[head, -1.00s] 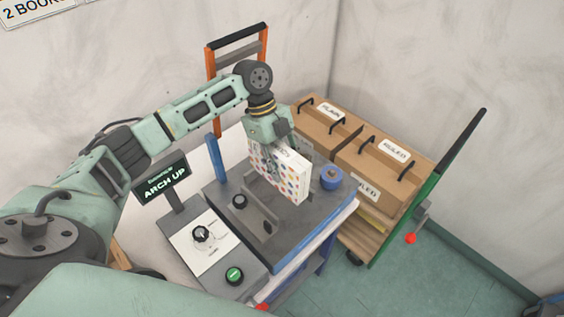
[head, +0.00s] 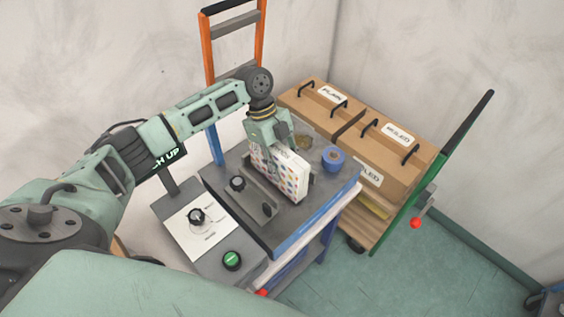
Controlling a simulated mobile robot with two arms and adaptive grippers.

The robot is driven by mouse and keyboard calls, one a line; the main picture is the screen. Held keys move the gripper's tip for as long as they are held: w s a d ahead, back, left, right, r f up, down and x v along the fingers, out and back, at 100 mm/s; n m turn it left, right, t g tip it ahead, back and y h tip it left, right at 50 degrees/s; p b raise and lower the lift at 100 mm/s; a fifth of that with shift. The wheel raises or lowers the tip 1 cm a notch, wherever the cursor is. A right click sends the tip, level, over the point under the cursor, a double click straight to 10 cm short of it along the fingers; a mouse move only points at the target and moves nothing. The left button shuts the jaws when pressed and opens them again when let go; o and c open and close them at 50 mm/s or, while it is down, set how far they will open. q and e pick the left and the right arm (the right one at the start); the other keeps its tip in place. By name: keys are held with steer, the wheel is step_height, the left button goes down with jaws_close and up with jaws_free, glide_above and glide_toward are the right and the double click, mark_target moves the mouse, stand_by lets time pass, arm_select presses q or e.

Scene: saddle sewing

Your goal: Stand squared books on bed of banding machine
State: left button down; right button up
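The books (head: 283,175) form a white block with coloured dots on the cover, upright in the head view. My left gripper (head: 283,150) is shut on the top of the books from above. The banding machine's grey bed (head: 301,211) lies under and around them. The books stand close behind a low upright plate (head: 261,197) on the bed; whether their lower edge touches the bed I cannot tell. My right gripper is not in view.
A blue roll (head: 333,158) sits at the bed's back right. A control panel with a dial (head: 197,216) and green button (head: 232,260) is at the front left. Cardboard boxes (head: 386,145) on a green-framed cart (head: 402,213) stand to the right. An orange frame (head: 208,58) stands behind.

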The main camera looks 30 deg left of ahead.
mark_target(286, 155)
arm_select(q)
steer(key=shift+f, duration=0.2)
steer(key=c, duration=1.1)
jaws_free()
steer(key=shift+s+f, duration=0.1)
steer(key=shift+f, duration=0.05)
step_height(286, 155, up, 10)
steer(key=shift+r, duration=0.15)
